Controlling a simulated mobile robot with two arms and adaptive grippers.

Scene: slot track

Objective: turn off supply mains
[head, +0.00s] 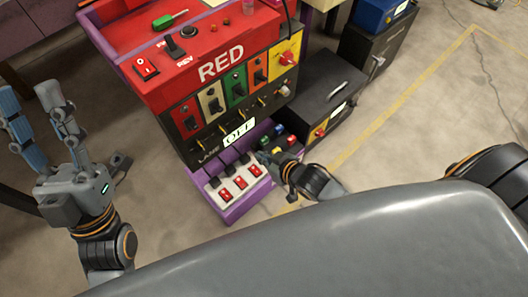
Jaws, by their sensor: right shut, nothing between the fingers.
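My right gripper (264,157) is shut and empty, low in front of the red-topped console, beside the purple shelf's small buttons. I cannot tell whether it touches anything. A red rotary switch (289,58) sits on a yellow panel at the console's upper right. Another red knob on a yellow plate (320,132) is on the black box, just right of my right gripper. No readable label shows which one is the supply mains. A white sign (239,132) reading OFF hangs on the console front. My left gripper (27,95) is open and empty at the far left.
The red console (230,45) carries a red rocker switch (145,67) and a green screwdriver (170,20). Several coloured lever panels line its front. Red rockers (241,182) sit on the purple shelf (237,209). The black box (325,90) stands close right.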

